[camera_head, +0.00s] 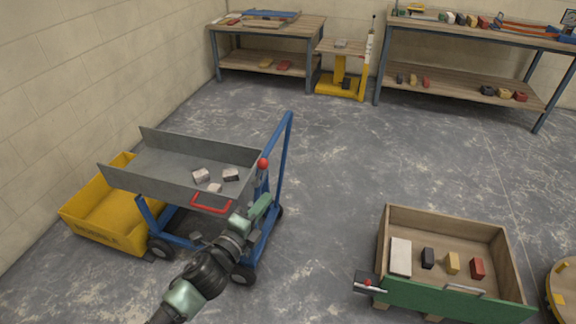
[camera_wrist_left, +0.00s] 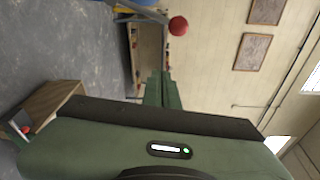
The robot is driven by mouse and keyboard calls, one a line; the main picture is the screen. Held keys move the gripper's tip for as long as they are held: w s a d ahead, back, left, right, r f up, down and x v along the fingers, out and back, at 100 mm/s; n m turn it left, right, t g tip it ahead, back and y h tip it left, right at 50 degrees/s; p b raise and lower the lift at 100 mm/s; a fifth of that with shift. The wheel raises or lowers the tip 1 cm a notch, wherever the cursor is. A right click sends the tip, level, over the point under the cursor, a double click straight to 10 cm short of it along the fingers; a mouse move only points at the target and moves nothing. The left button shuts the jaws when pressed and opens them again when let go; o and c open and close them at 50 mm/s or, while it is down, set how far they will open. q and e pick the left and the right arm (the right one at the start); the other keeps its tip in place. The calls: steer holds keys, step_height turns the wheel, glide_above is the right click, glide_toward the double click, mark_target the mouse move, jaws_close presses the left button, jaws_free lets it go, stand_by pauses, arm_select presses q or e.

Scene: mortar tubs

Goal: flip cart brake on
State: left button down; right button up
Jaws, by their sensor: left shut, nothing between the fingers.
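The cart is a blue-framed trolley (camera_head: 285,150) on dark wheels with a grey metal tray (camera_head: 170,160) on top. A red ball knob (camera_head: 263,163) sits at the tray's right end, near the blue push handle. It looks like the end of the brake lever; the stem is mostly hidden. My left gripper (camera_head: 264,202) is shut and empty, just below the knob in the head view. In the left wrist view the shut fingers (camera_wrist_left: 162,90) point toward the red knob (camera_wrist_left: 178,26), apart from it in the picture. My right gripper is in neither view.
Several pale blocks (camera_head: 201,175) lie in the grey tray, which has a red handle (camera_head: 211,203). A yellow bin (camera_head: 95,215) stands at the cart's left. A wooden box with a green front (camera_head: 440,298) stands at right. Workbenches (camera_head: 268,28) line the back; the middle floor is clear.

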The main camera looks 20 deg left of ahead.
mark_target(260, 173)
arm_select(q)
steer(key=w+a+r+p, duration=0.1)
steer(key=w, duration=0.8)
steer(key=shift+w+a+r+m+p, duration=0.2)
steer(key=shift+r+m+p, duration=0.1)
steer(key=shift+r+p, duration=0.1)
stand_by(0.6)
